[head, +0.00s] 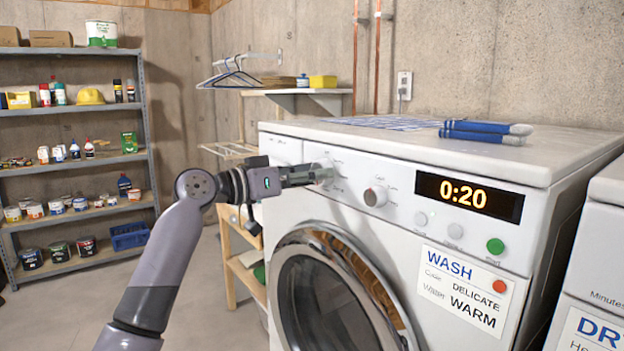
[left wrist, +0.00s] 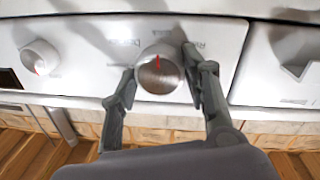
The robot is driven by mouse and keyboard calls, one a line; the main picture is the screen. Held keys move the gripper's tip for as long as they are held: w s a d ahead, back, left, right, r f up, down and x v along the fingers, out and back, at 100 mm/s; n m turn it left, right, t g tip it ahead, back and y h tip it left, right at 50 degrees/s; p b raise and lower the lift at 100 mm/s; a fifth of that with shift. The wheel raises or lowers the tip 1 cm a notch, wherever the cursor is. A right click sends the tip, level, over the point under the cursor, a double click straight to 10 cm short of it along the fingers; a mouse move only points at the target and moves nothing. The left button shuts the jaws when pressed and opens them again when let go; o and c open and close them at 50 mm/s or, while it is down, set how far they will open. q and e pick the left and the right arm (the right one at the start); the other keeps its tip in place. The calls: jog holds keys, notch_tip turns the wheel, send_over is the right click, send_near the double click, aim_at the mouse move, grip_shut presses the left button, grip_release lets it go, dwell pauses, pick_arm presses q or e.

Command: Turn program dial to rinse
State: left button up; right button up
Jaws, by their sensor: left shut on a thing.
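The washing machine (head: 400,225) has a program dial (head: 322,172) at the left of its control panel, largely hidden by my gripper in the head view. My left gripper (head: 308,175) reaches it from the left. In the left wrist view the round metal dial (left wrist: 159,72) sits between the two fingers of my gripper (left wrist: 160,80), which is shut on it. Its red mark points nearly straight up in that picture. Small labels around it are too blurred to read surely. My right gripper is not in view.
A second dial (head: 376,196) sits right of the program dial, then a display (head: 468,197) reading 0:20 and a green button (head: 495,245). A dryer (head: 597,270) stands at right, a wooden rack (head: 240,265) at left.

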pick_arm(q)
jog(key=m+y, duration=0.1)
jog(key=m, duration=0.8)
dwell(0.5)
jog(key=o, duration=1.2)
jog(key=shift+c, duration=0.2)
jog(key=f+v, duration=0.1)
jog(key=v, duration=1.1)
jog(key=shift+r, duration=0.4)
jog(key=shift+f, duration=0.1)
